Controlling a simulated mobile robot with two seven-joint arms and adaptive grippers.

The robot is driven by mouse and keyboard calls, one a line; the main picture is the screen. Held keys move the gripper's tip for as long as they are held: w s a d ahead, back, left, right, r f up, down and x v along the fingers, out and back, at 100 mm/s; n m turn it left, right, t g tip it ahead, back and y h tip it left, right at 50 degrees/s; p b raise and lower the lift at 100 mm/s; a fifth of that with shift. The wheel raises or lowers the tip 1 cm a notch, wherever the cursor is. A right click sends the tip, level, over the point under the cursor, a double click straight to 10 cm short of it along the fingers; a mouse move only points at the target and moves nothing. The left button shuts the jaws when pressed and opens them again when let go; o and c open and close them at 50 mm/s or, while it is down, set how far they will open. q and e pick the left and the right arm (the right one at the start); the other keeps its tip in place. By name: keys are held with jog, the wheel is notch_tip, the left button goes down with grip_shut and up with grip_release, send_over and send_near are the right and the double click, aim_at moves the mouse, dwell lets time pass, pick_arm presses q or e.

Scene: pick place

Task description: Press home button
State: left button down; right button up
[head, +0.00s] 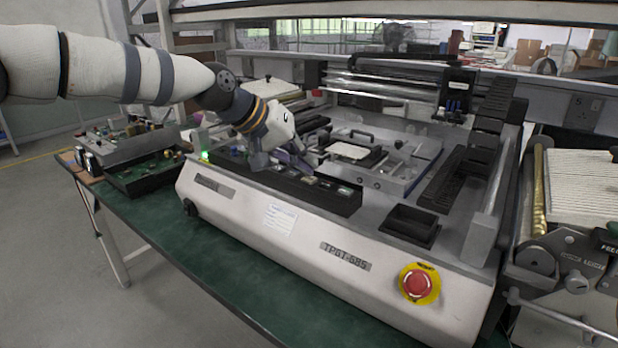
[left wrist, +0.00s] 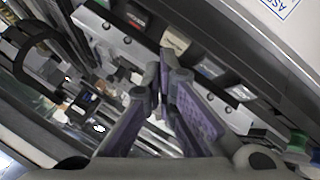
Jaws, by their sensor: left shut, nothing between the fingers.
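The machine (head: 230,205) has a black button strip (head: 335,197) along its front top edge, with several small buttons (head: 327,185) in a row. The row also shows in the left wrist view, with a pale button (left wrist: 175,40) and a red one (left wrist: 136,13). I cannot read which is the home button. My left gripper (head: 300,163) is shut and empty, over the left part of the strip and pointing down at it. In the left wrist view its purple-padded fingers (left wrist: 165,85) meet beside the row. Contact with a button cannot be told. My right gripper is out of view.
A red emergency stop (head: 418,284) sits on the machine's front right. A green light (head: 205,156) is at the strip's left end. Circuit boards (head: 145,170) stand on the green table (head: 150,225) at left.

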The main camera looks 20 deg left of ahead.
pick_arm(q)
jog(key=shift+r, duration=0.45)
jog(key=shift+r+p, duration=0.35)
jog(key=shift+r, duration=2.2)
